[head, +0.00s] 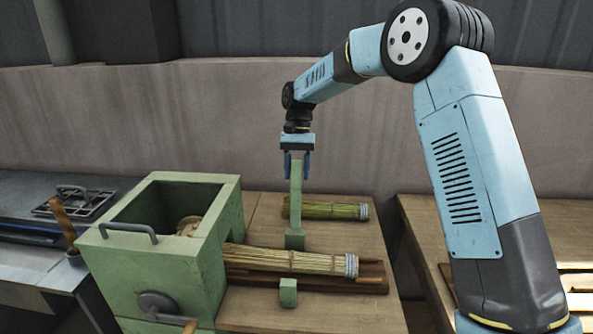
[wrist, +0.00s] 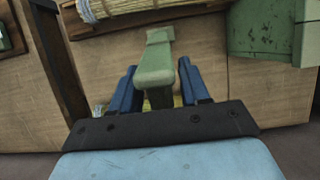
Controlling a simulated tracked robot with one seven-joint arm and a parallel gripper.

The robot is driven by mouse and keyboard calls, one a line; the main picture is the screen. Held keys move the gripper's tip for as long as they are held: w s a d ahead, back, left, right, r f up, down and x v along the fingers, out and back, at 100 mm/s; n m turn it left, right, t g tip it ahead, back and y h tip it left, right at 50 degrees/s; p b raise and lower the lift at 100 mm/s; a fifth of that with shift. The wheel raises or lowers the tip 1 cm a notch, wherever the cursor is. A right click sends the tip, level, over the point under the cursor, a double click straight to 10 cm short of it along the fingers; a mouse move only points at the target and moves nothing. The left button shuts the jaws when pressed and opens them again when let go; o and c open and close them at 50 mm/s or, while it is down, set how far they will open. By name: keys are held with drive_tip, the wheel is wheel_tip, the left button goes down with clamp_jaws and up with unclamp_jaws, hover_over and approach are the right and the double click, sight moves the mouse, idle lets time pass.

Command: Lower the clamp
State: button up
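The clamp (head: 296,205) is a green bar standing upright from a green base block on the wooden table, behind the straw bundle. My gripper (head: 297,170) points down at the clamp's top end. In the wrist view, the green clamp (wrist: 156,68) lies between the two blue fingers of my gripper (wrist: 158,82), with gaps beside it, so the gripper is open around it. A straw bundle (head: 290,260) with a pale binding lies in front of the clamp on a dark wooden board. A small green block (head: 288,292) stands in front of that bundle.
A green machine box (head: 120,262) with an open top, a handle and a crank stands left of the bundle. A greener bundle (head: 330,211) lies behind the clamp. A metal bench (head: 25,265) is at far left. The table (head: 355,235) is bare to the clamp's right.

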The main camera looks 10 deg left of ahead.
clamp_jaws()
idle(0.4)
